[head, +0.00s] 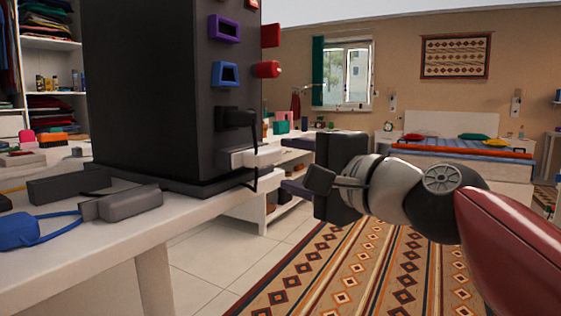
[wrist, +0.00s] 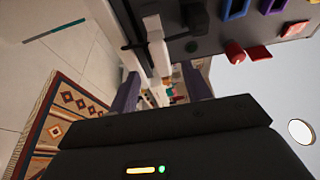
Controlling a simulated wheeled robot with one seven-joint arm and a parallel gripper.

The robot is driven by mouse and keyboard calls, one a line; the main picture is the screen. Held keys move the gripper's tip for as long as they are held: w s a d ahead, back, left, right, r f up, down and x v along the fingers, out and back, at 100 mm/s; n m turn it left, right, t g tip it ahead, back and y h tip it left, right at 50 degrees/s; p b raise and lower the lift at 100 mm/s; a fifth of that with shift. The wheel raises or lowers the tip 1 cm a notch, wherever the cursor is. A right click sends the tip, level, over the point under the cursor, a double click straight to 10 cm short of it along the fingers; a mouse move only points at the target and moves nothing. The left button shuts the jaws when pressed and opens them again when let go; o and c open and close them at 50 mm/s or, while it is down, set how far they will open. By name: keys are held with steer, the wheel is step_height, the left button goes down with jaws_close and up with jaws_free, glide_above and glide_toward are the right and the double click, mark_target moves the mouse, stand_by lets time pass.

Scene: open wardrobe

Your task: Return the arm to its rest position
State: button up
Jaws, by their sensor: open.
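My gripper (head: 318,185) is in the right half of the head view, dark, with my arm reaching in from the lower right. It is beside the tall dark box (head: 145,90), apart from it and to its right. In the wrist view the two fingers of my gripper (wrist: 161,86) stand apart, with only distant background showing between them. The fingertips are hard to make out in the head view.
The dark box stands on a white table (head: 75,255) and bears a white plug-like block (head: 250,157), a black connector (head: 236,118) and coloured fittings. A blue pouch (head: 22,231) lies on the table. A patterned rug (head: 345,265) covers open floor; a bed (head: 460,155) stands behind.

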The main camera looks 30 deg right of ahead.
steer(key=shift+s, duration=0.3)
steer(key=a+f+n+g+p, duration=0.5)
steer(key=a+f+n+g, duration=0.35)
steer(key=f, duration=0.65)
steer(key=s+a+f+n+g+h+p, duration=0.1)
steer(key=s+f+n+g, duration=0.1)
steer(key=f, duration=0.4)
steer(key=s+a+f+n+g+h, duration=0.1)
steer(key=s+f+n+h, duration=0.1)
steer(key=s+f+n, duration=0.2)
step_height(320, 180, down, 3)
steer(key=shift+s+a+r+n+g+p, duration=0.1)
steer(key=shift+s+a+n+g+p, duration=0.1)
steer(key=shift+a+n+g+p, duration=0.4)
steer(key=shift+d+t, duration=0.2)
steer(key=shift+t, duration=0.05)
